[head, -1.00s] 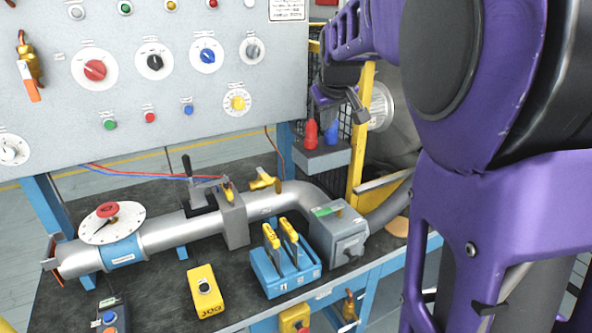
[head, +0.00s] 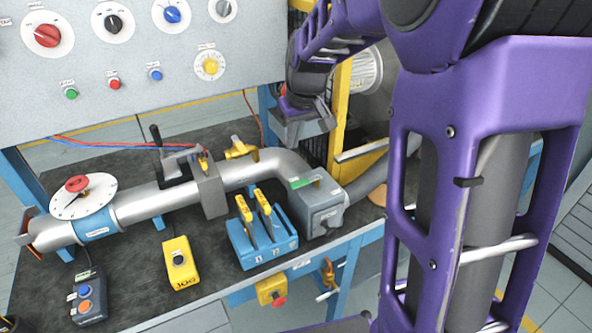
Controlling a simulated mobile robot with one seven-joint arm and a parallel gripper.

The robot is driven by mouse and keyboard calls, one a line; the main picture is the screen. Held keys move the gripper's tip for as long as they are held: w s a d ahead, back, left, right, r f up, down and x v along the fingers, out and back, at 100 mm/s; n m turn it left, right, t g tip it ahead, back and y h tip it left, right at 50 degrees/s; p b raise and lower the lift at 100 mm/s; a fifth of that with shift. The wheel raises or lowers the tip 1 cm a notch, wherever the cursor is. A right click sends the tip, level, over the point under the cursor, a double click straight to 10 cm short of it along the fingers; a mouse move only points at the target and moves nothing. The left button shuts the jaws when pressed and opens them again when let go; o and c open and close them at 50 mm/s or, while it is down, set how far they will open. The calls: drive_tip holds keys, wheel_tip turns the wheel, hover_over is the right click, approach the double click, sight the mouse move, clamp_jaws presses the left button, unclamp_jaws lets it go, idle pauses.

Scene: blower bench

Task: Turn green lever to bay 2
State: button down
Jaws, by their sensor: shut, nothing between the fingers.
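I cannot make out a clear green lever. A green strip (head: 301,183) lies on top of a grey box (head: 318,206) at the right end of the bench pipe. This box has a dark knob (head: 332,222) on its front right. Bay numbers are not readable.
A silver pipe (head: 145,205) with a red-knobbed dial (head: 82,197) and a black-handled clamp (head: 165,155) runs along the bench. A yellow jog box (head: 180,262) stands in front. A control panel (head: 130,75) is behind. My arm fills the right side.

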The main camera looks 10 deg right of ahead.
sight(299, 184)
drive_tip(key=x, duration=1)
drive_tip(key=shift+b, duration=0.4)
drive_tip(key=s, duration=0.1)
drive_tip(key=s+d, duration=0.1)
drive_tip(key=s, duration=0.1)
drive_tip(key=shift+r, duration=0.1)
drive_tip(key=shift+s, duration=0.4)
drive_tip(key=shift+d, duration=0.2)
